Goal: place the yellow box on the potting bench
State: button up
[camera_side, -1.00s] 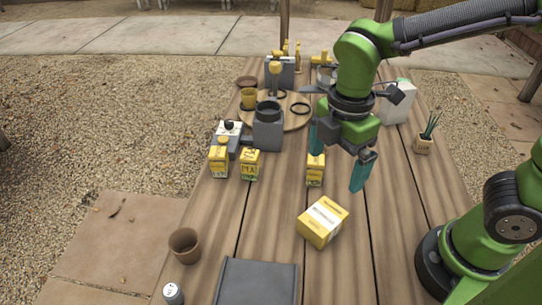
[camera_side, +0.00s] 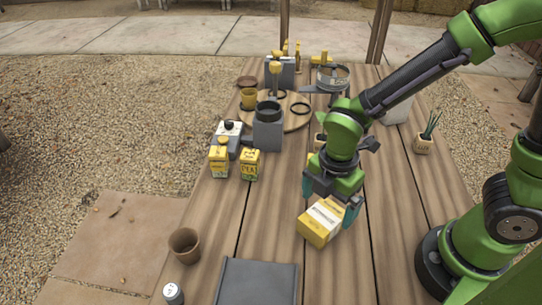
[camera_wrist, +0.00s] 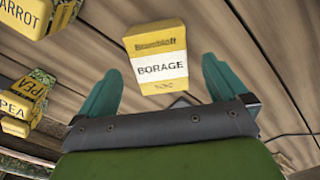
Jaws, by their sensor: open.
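In the wrist view the box shows between and just past the open fingers (camera_wrist: 160,72). I cannot tell whether the fingers touch it. The gripper partly hides the box's far end in the side view.
A dark grey tray or panel (camera_side: 258,281) is at the near edge. A brown pot (camera_side: 185,244) stands left of it. Two yellow cartons (camera_side: 219,160) (camera_side: 250,165) and a grey canister (camera_side: 268,129) stand farther back. A potted plant (camera_side: 424,141) is at right. Bare planks lie right of the tray.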

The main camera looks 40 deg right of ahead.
aim_at(323, 215)
jog(key=f, duration=0.5)
jog(key=shift+a, duration=0.3)
jog(key=shift+r, duration=0.15)
jog(key=c, duration=1.1)
